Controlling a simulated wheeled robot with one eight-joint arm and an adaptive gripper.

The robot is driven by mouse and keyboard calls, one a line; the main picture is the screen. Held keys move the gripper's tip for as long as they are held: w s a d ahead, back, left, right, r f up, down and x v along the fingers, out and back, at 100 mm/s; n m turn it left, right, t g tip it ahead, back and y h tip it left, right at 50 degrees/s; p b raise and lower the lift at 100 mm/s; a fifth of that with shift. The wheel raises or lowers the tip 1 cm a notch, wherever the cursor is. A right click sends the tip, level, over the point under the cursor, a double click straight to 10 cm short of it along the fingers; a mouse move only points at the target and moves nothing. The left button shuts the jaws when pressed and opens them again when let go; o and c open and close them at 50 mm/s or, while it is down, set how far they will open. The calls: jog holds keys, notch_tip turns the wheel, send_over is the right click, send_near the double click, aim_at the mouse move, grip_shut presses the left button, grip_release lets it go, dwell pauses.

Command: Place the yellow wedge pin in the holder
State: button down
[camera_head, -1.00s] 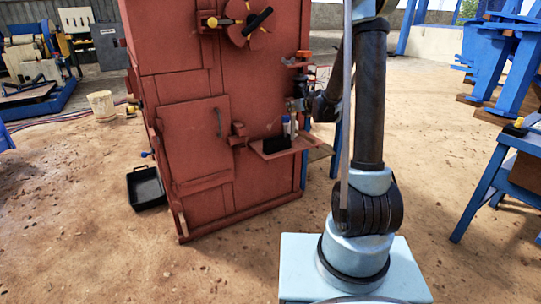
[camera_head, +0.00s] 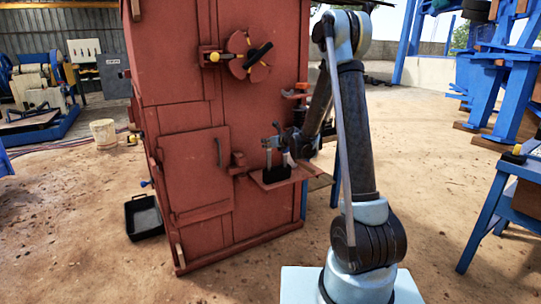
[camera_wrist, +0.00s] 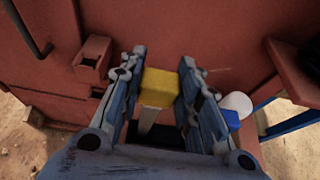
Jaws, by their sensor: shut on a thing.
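The yellow wedge pin (camera_wrist: 158,88) sits between the fingers of my gripper (camera_wrist: 160,92) in the wrist view, its yellow block uppermost and a pale shaft below. My gripper is shut on it. In the head view my gripper (camera_head: 277,146) is in front of the red crusher, above the small shelf (camera_head: 290,176); the pin is not clear there. A small red bracket (camera_wrist: 92,58) with a dark opening is on the crusher wall, left of my gripper; it also shows in the head view (camera_head: 237,160). I cannot tell whether this bracket is the holder.
The red crusher (camera_head: 190,110) stands directly behind my gripper. A black container (camera_head: 277,173) is on the shelf. A white cylinder (camera_wrist: 237,102) and a blue object (camera_wrist: 232,119) are close to the right finger. A black tray (camera_head: 145,218) lies on open ground.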

aim_at(269, 151)
jog(key=shift+f, duration=2.15)
jog(key=c, duration=1.2)
grip_release()
